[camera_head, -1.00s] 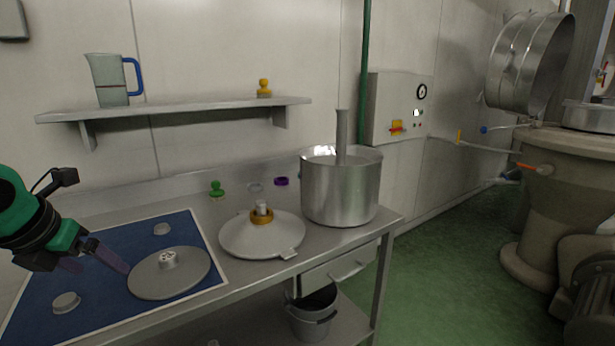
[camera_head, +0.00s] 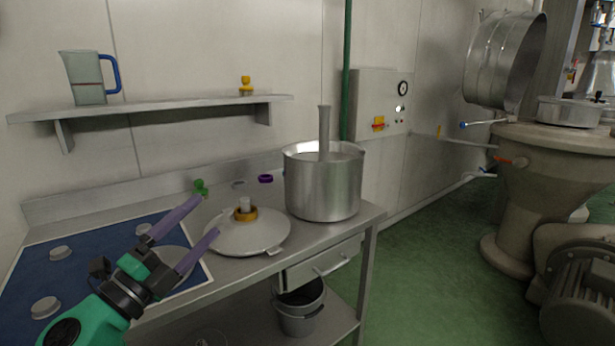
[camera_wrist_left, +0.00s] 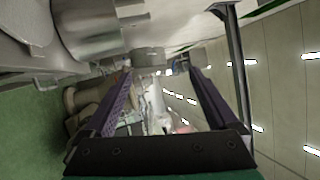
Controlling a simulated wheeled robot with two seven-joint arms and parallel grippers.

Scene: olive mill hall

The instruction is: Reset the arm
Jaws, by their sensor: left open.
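My left gripper (camera_head: 208,220) is open and empty, with its two purple fingers spread apart. In the head view it is raised in front of the bench, over the right part of the blue mat (camera_head: 32,262), and points up and right toward the metal lid. In the left wrist view the open fingers (camera_wrist_left: 160,95) frame the far hall, with nothing between them. The arm hides part of a grey disc (camera_head: 178,262) on the mat. My right gripper is not in view.
A metal lid with a yellow ring (camera_head: 262,236) and a large steel pot (camera_head: 322,190) stand on the bench. A shelf (camera_head: 160,106) holds a jug (camera_head: 88,78). A bucket (camera_head: 298,312) is below.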

